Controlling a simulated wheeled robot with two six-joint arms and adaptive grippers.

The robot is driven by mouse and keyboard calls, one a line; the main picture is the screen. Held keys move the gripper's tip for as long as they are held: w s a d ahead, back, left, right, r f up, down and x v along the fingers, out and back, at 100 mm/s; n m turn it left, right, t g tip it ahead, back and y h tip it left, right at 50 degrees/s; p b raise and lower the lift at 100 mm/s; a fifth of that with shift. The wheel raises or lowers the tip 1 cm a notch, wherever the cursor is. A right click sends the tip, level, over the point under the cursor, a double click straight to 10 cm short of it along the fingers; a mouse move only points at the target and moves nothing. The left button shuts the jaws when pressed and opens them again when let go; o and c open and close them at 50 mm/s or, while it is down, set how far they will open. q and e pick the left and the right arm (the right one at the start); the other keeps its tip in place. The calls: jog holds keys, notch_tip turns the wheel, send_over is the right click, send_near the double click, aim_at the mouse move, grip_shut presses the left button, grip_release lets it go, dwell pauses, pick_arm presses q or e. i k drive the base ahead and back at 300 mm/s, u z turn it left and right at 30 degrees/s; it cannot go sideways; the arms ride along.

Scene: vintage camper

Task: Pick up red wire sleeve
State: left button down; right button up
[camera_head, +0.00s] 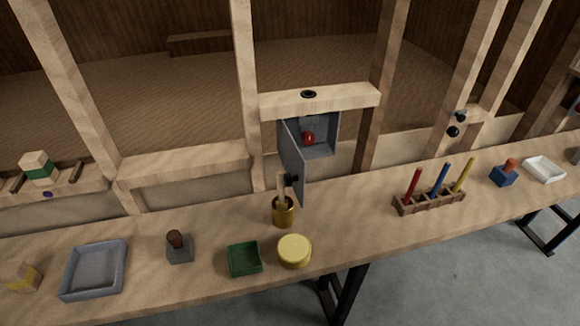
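A slim red upright piece (413,185) stands in a brown wooden rack (430,206) on the right half of the bench, beside a blue one (439,180) and a yellow one (463,175). It looks like a tube or rod and leans slightly. A small rounded red object (308,138) sits inside a grey wall box (322,152) whose door (293,165) hangs open. I cannot tell for certain which red thing is the wire sleeve. Neither of my grippers shows in the head view.
The wooden bench (350,217) holds a grey tray (66,284), a grey block with a brown knob (179,250), a green tray (232,268), a yellow round lid (294,250), a brass cup (284,213), a blue block (503,177) and a white tray (529,162). Bench between cup and rack is clear.

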aim_at(419, 170)
jog(key=z, duration=0.6)
jog(key=i, duration=0.3)
jog(key=z, duration=2.9)
jog(key=i, duration=1.7)
jog(key=u, duration=2.75)
